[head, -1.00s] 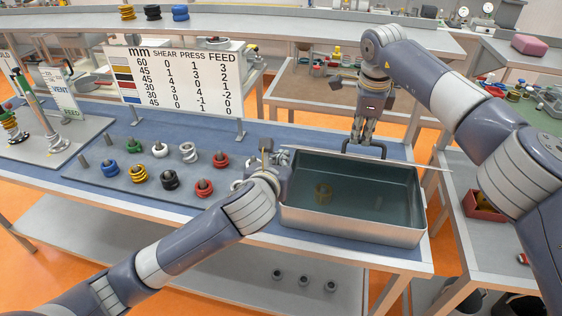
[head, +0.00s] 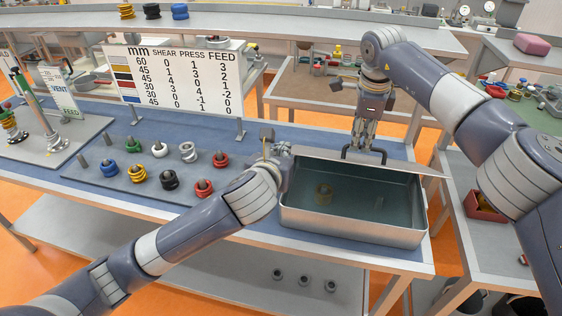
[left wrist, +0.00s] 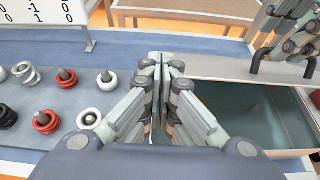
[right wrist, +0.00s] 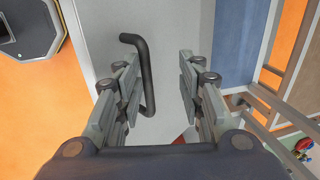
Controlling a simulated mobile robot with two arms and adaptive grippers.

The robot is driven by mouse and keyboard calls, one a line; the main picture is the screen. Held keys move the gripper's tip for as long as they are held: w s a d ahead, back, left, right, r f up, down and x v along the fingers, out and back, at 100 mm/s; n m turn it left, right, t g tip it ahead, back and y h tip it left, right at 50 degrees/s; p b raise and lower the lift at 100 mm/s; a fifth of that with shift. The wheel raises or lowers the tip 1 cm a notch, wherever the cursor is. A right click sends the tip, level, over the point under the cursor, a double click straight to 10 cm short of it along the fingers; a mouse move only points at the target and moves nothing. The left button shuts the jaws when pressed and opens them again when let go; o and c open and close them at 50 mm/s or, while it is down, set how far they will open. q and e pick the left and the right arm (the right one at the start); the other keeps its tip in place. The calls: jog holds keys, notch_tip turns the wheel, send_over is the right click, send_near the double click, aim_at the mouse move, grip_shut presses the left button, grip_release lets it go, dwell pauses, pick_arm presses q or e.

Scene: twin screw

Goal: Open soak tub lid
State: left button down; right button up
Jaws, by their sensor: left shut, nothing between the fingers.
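The soak tub (head: 350,229) is a grey metal box on the bench. The handle also shows in the right wrist view (right wrist: 147,75). My right gripper (head: 368,147) is open at the handle, which runs near its left finger. My left gripper (left wrist: 160,58) is shut and empty at the tub's left end; its tips are hard to make out in the head view.
Coloured rings on posts (head: 170,180) stand on a grey plate left of the tub. A sign (head: 170,80) stands behind them. A red bin (head: 485,206) is on the side table to the right.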

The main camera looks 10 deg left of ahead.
pick_arm(q)
jog(key=shift+f, duration=0.3)
pick_arm(e)
jog(key=shift+r, duration=0.1)
